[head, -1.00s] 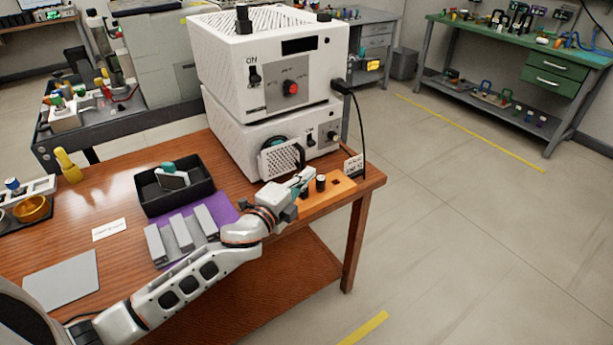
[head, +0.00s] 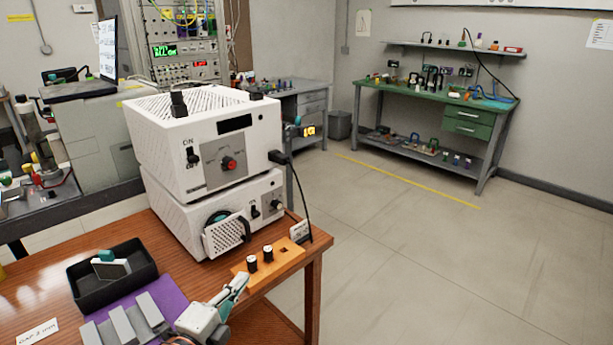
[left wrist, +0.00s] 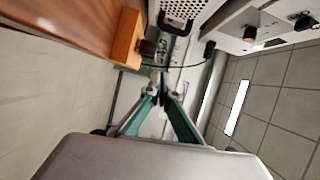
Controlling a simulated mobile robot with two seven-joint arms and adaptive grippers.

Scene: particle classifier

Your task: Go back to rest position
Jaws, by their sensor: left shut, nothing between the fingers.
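My left gripper (head: 240,281) is at the bottom of the head view, near the front edge of the wooden table (head: 190,285). It is just in front of an orange block (head: 284,263) with black knobs. Its teal fingers are shut and empty. In the left wrist view the fingertips (left wrist: 161,88) meet, with the orange block (left wrist: 128,40) to their upper left. My right gripper is in neither view.
Two stacked white machines (head: 220,150) stand behind the block, with a black cable on their right. A black bin (head: 112,277) and a purple mat (head: 172,301) with grey blocks lie left of the gripper. Open floor (head: 420,270) is on the right.

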